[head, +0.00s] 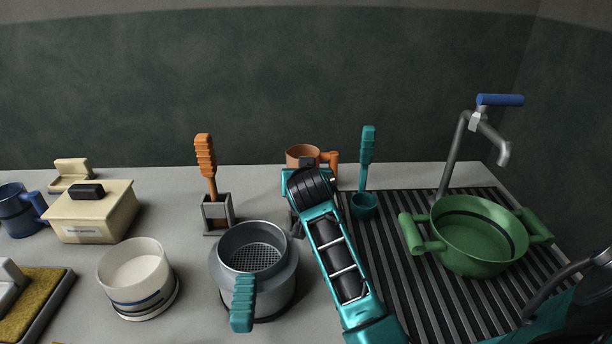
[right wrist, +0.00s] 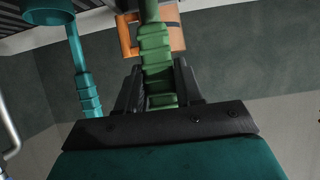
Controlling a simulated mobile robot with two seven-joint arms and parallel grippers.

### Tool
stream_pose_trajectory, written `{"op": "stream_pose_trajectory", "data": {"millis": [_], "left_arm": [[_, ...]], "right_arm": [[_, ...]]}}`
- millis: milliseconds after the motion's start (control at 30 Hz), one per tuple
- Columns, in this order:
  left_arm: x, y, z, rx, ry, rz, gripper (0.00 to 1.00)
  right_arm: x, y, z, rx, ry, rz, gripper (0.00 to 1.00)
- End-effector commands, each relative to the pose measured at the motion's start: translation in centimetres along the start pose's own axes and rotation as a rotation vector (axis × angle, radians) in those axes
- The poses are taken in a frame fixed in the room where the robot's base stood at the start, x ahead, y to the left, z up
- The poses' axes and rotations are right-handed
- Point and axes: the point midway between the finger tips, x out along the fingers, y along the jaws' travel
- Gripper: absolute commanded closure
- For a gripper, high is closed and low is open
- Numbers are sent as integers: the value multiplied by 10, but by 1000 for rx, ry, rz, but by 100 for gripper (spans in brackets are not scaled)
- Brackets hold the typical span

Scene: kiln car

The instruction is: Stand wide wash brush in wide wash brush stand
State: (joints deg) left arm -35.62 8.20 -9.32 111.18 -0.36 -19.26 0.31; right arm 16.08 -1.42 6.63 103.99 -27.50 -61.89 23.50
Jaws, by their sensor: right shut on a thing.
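My right gripper (right wrist: 158,88) is shut on a green ridged handle (right wrist: 156,55), which I take to be the wide wash brush's; its head is out of view. In the head view my right arm hides the brush and most of the gripper, so I cannot tell what it touches. An orange-handled brush (head: 206,163) stands in a grey square holder (head: 217,220). I cannot make out which holder is the wide wash brush stand. My left gripper is not in view.
An orange mug (head: 303,155) is just behind my right gripper. A grey strainer pot (head: 253,270) stands left of my arm. A green pot (head: 470,240) is on the ribbed drainer under the tap (head: 478,130). A white bowl (head: 135,275) and cream box (head: 95,212) are left.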

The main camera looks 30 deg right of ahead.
Motion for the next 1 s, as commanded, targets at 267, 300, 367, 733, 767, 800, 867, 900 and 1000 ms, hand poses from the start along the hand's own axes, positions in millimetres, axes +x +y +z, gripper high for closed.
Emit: {"op": "stream_pose_trajectory", "data": {"millis": [267,300,367,733,767,800,867,900,1000], "left_arm": [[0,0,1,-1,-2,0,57],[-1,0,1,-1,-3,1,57],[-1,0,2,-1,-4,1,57],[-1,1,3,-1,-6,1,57],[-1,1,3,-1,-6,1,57],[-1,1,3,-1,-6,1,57],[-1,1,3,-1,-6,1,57],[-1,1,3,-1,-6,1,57],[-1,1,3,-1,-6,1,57]], "right_arm": [[0,0,0,0,1,0,60],[0,0,0,0,1,0,56],[0,0,0,0,1,0,50],[0,0,1,0,-1,0,34],[0,0,1,0,-1,0,34],[0,0,1,0,-1,0,34],[0,0,0,0,-1,0,34],[0,0,0,0,-1,0,34],[0,0,0,0,-1,0,34]]}}
